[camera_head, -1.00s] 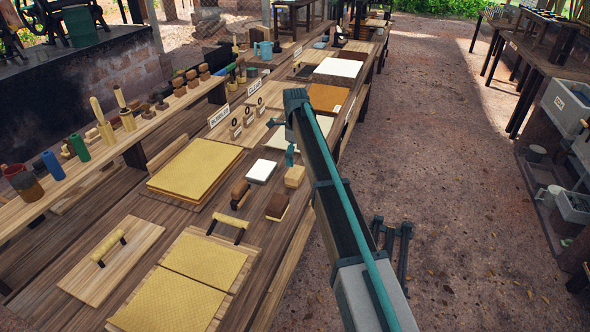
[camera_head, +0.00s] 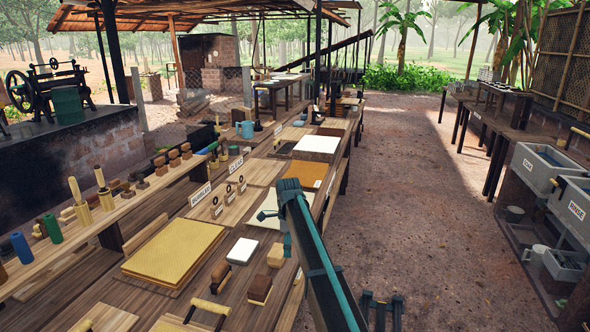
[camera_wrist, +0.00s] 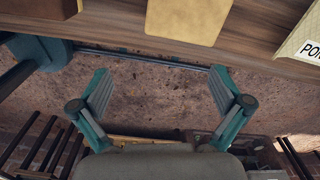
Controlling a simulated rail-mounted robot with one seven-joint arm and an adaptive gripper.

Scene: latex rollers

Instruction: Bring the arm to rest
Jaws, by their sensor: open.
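My gripper (camera_wrist: 160,95) shows in the wrist view with its two fingers spread wide and nothing between them. Behind the fingers is brown dirt floor, with the edge of the wooden workbench (camera_wrist: 115,38) across the top. In the head view my arm extends up from the bottom, along the right edge of the workbench (camera_head: 110,300). A small part of the gripper (camera_head: 268,214) shows there beside the arm's end, over the bench; its fingers are hard to make out in that view.
On the bench lie yellow sheets (camera_head: 173,252), a white block (camera_head: 242,250), brown blocks (camera_head: 220,272), an orange sheet (camera_head: 304,174) and a white slab (camera_head: 317,145). Sinks (camera_head: 545,170) stand at the right. The dirt aisle (camera_head: 420,220) between is clear.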

